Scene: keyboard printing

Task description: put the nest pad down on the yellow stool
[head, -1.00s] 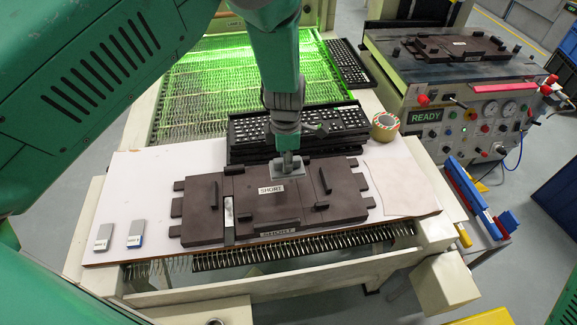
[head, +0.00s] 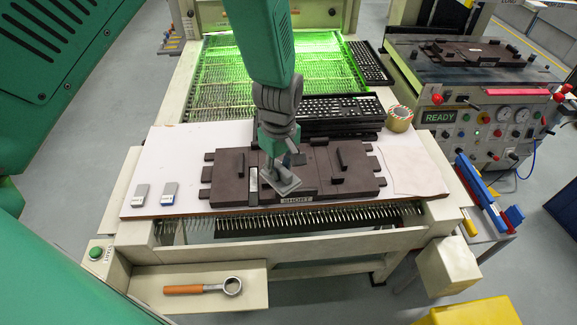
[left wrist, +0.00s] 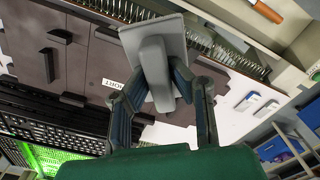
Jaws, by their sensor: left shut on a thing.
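The nest pad is a flat grey plate with a raised grip; it shows in the head view (head: 281,182) and large in the left wrist view (left wrist: 150,48). My left gripper (head: 282,160) is shut on the pad's grip, its two fingers on either side of it in the left wrist view (left wrist: 154,82). The pad is tilted and appears above the brown tooling plates, near the front of the bench. The yellow stool (head: 470,312) is at the bottom right, partly cut off by the frame. My right gripper is not in view.
Brown tooling plates (head: 345,182) lie on the white bench top (head: 415,170), with black keyboards (head: 340,108) and a tape roll (head: 399,118) behind. A cream box (head: 447,265) juts out near the stool. A wooden-handled tool (head: 200,287) lies on the lower front shelf.

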